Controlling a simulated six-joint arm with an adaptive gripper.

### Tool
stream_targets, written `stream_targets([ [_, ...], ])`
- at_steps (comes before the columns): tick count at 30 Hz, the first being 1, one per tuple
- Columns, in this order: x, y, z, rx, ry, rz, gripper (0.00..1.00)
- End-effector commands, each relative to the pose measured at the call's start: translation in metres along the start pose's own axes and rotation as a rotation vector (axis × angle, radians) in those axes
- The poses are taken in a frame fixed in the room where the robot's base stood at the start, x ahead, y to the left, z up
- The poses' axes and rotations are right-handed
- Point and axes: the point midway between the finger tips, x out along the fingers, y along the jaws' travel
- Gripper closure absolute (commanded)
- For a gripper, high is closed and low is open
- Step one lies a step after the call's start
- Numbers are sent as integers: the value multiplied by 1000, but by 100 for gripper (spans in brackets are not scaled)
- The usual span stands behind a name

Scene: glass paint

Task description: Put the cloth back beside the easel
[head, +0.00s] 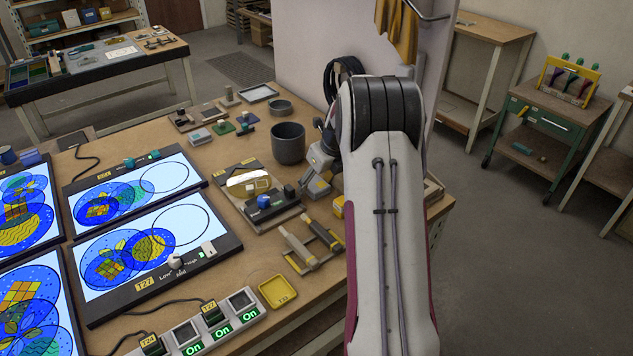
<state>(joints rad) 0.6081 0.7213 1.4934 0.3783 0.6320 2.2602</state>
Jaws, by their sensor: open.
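My gripper (318,186) is low over the right part of the wooden work table, partly hidden by my own arm. It is open, with nothing seen between its fingers. An ochre-yellow cloth (398,32) hangs from a metal rail at the top, behind my arm and well away from my gripper. I cannot tell whether it is the task's cloth. No easel is clearly recognisable; lit panels with blue and yellow circle designs, one of them the front panel (150,248), lie on the table's left.
A dark cup (288,143) stands behind my gripper. A black device with a blue knob (263,201), handled tools (300,248) and a yellow tray (278,291) lie left of and in front of it. A green cart (545,128) stands at the right.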

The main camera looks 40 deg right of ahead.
Motion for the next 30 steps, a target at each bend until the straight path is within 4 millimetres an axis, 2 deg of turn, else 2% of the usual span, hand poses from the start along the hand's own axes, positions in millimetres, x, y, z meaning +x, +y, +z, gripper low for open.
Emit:
stream_targets([
  [8, -6, 0, 0, 0, 0, 0, 40],
  [14, -22, 0, 1, 0, -2, -1, 40],
  [30, -96, 0, 0, 0, -2, -1, 40],
])
